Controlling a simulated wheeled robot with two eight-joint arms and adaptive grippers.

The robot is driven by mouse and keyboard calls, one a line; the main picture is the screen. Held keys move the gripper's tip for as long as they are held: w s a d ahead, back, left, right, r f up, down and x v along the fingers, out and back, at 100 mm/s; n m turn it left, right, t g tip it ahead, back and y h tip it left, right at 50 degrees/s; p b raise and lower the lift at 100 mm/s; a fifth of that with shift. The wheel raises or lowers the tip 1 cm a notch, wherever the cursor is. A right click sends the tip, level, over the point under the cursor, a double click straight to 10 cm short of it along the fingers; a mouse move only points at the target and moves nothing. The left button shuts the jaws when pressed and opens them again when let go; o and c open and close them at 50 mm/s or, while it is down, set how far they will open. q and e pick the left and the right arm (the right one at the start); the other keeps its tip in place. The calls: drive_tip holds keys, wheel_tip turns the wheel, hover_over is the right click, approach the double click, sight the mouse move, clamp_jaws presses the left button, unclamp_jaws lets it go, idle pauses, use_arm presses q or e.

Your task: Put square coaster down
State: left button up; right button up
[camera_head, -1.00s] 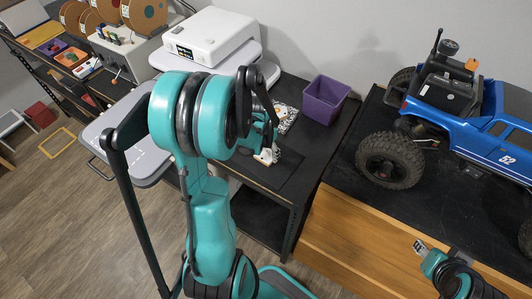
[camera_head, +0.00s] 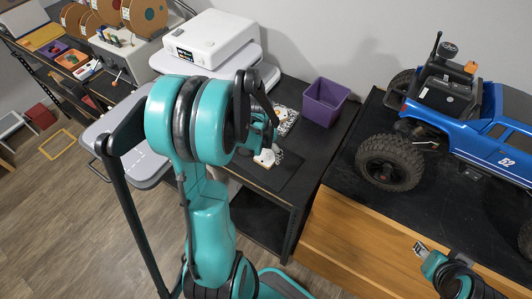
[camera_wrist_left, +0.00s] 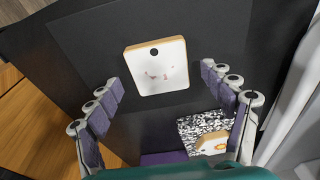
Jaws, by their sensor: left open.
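The square coaster (camera_wrist_left: 157,65) is white with a wood-coloured edge, a dark hole near one side and faint reddish marks. It lies flat on a black mat (camera_wrist_left: 85,45). In the head view the coaster (camera_head: 265,159) shows just below my left fingertips. My left gripper (camera_wrist_left: 160,77) is open, its fingers spread to either side of the coaster's near edge and apart from it. In the head view my left gripper (camera_head: 262,147) is partly hidden by its own arm. My right gripper (camera_head: 421,248) is small at the lower right; its jaw opening is unclear.
A speckled black-and-white board (camera_wrist_left: 192,127) with another white, wood-edged piece (camera_wrist_left: 212,143) lies near the mat. A purple bin (camera_head: 325,100) stands behind on the dark table. A white machine (camera_head: 207,40) is at the back left. A blue crawler truck (camera_head: 490,130) occupies the right bench.

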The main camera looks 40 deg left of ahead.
sight(263, 161)
use_arm(q)
wheel_tip(263, 161, up, 11)
drive_tip(key=s+p, duration=0.2)
drive_tip(key=p, duration=0.1)
drive_tip(key=s+d+r+t, duration=0.2)
drive_tip(key=s+d+r, duration=0.1)
drive_tip(key=d, duration=0.6)
drive_tip(key=s+d+r+t, duration=0.2)
drive_tip(key=d+r+t, duration=0.1)
drive_tip(key=d, duration=0.6)
drive_tip(key=shift+s+d+r, duration=0.4)
drive_tip(key=shift+r, duration=0.2)
drive_tip(key=shift+f+b, duration=0.15)
drive_tip(key=shift+b, duration=0.15)
